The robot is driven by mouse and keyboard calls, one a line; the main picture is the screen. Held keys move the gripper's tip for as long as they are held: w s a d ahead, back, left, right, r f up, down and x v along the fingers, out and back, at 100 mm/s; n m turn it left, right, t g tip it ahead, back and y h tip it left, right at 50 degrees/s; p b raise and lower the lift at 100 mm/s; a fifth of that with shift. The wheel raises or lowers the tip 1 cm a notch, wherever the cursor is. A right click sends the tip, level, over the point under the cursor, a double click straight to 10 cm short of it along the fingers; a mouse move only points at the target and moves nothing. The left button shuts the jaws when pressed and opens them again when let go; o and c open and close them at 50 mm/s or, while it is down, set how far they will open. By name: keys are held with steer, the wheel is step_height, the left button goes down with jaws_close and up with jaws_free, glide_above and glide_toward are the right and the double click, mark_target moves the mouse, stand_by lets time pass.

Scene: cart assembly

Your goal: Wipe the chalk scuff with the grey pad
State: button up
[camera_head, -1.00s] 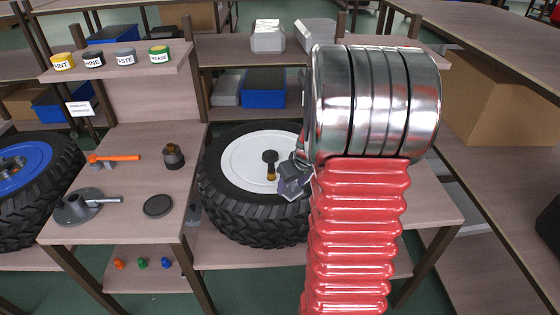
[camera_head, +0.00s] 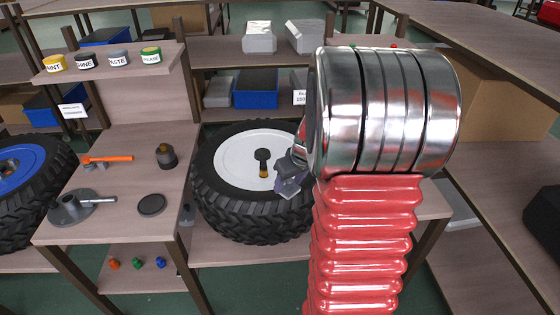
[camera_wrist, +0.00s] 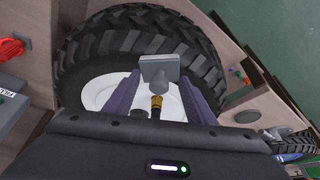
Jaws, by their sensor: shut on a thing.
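The grey pad (camera_wrist: 160,70) is a small, flat, square block between my gripper's purple fingers in the wrist view. My gripper (camera_head: 290,182) is shut on it, over the right part of the white wheel face (camera_head: 232,160). In the head view the pad cannot be told apart from the fingers. The black tyre (camera_head: 222,205) surrounds the white face, and a dark-topped stub with a brass part (camera_head: 263,172) stands at its centre. I cannot make out a chalk scuff, nor tell whether the pad touches the wheel.
A bench on the left holds an orange-handled tool (camera_head: 108,158), a dark disc (camera_head: 151,204) and a grey flanged part (camera_head: 72,208). Labelled pots (camera_head: 118,57) line a shelf above. A blue-hubbed wheel (camera_head: 20,170) is at far left. A blue bin (camera_head: 256,88) sits behind.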

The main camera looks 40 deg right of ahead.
steer(key=shift+s+d+r, duration=0.1)
steer(key=shift+r, duration=1.3)
steer(key=shift+s+d+r, duration=0.1)
steer(key=shift+r, duration=1.25)
